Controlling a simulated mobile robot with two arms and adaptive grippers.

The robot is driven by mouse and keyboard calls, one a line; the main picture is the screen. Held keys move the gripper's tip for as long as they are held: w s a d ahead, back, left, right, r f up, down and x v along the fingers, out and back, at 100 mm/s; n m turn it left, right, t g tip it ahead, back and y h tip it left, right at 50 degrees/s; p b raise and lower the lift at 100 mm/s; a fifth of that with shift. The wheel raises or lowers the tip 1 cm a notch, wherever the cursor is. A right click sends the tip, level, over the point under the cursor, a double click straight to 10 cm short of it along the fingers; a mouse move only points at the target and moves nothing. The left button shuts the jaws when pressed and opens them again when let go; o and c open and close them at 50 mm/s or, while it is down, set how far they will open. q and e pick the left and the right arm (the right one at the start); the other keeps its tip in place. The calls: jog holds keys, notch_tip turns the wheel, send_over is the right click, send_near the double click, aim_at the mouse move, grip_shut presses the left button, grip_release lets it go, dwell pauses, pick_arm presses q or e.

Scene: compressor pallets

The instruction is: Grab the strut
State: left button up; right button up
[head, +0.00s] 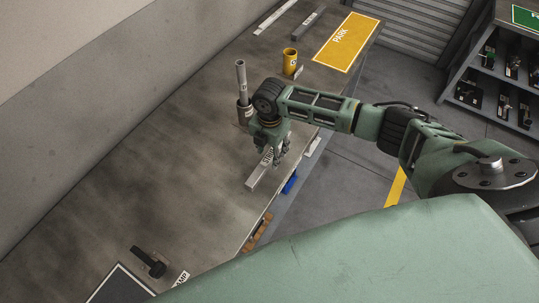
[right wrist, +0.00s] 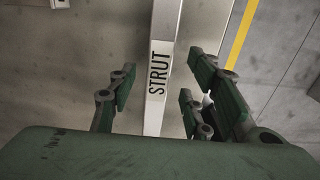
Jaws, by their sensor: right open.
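The strut (head: 257,177) is a light grey bar lying on the workbench near its front edge. In the right wrist view the strut (right wrist: 167,22) runs lengthwise down the middle, with a white "STRUT" label. My right gripper (head: 272,158) points down at the strut's labelled end and hides part of it. In the wrist view my right gripper (right wrist: 161,95) is open, with fingers apart on both sides of the strut. I see no finger touching it, and the height gap is hard to judge. My left gripper is not in view.
On the bench (head: 150,185) stand a grey holder with an upright rod (head: 241,80) and a yellow cup (head: 290,62). A yellow PARK mat (head: 335,50) lies at the far end. A black tool (head: 148,262) lies near the front. The bench left of the strut is clear.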

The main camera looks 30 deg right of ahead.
jog(key=shift+a+f, duration=0.1)
jog(key=shift+f, duration=0.7)
jog(key=shift+c, duration=0.4)
jog(key=shift+r, duration=0.1)
grip_shut()
